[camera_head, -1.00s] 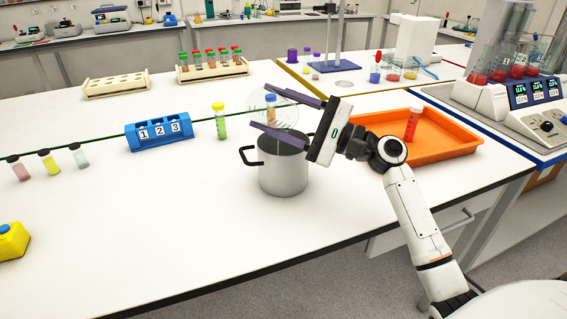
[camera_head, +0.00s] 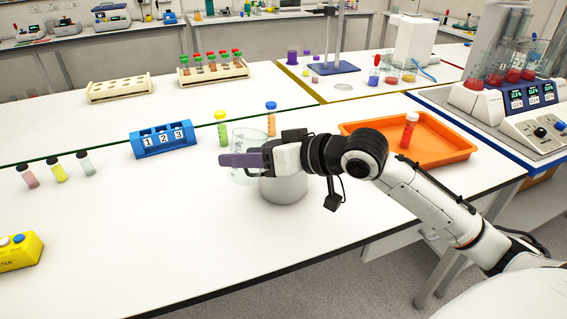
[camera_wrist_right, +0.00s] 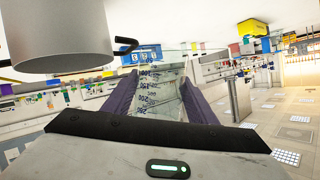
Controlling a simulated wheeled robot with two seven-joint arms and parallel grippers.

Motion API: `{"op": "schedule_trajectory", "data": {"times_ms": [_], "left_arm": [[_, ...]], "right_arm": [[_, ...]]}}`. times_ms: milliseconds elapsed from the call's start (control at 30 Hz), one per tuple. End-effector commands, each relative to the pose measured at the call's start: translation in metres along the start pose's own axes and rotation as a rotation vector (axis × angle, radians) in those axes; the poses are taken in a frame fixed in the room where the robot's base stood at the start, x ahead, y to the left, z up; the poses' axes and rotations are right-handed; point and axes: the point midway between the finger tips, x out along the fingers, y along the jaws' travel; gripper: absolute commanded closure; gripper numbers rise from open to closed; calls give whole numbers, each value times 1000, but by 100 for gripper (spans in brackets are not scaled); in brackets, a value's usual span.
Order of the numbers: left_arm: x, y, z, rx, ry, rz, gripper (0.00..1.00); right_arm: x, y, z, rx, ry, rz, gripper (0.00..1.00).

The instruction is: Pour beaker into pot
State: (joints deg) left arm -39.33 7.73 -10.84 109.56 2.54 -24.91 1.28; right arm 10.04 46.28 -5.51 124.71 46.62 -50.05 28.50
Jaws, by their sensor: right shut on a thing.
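My right gripper (camera_head: 242,160) is shut on a clear glass beaker (camera_head: 246,137), which stands about upright between the purple fingers at the left side of the pot. The beaker looks clear, and I see no coloured liquid in it. It also shows in the right wrist view (camera_wrist_right: 157,92), with printed markings, between both fingers. The metal pot (camera_head: 284,190) is on the white table, its rim and top mostly hidden behind my gripper and wrist. The pot fills the upper left of the right wrist view (camera_wrist_right: 60,35). My left gripper is not in view.
A blue numbered rack (camera_head: 165,140), a yellow-green vial (camera_head: 221,130) and an orange-brown vial (camera_head: 271,120) stand behind. An orange tray (camera_head: 440,150) with a red vial (camera_head: 409,130) is at right.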

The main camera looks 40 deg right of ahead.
Motion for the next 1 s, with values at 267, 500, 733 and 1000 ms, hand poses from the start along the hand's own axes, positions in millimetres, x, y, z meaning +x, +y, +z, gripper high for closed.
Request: {"op": "schedule_trajectory", "data": {"times_ms": [267,500,733,1000], "left_arm": [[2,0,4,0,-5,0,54],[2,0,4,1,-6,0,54],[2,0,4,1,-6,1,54],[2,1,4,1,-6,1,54]], "right_arm": [[2,-20,3,-301,4,122,75],[2,-19,3,-304,3,129,75],[-1,-42,-5,-303,7,125,75],[-4,-64,-11,-301,4,127,75]]}}
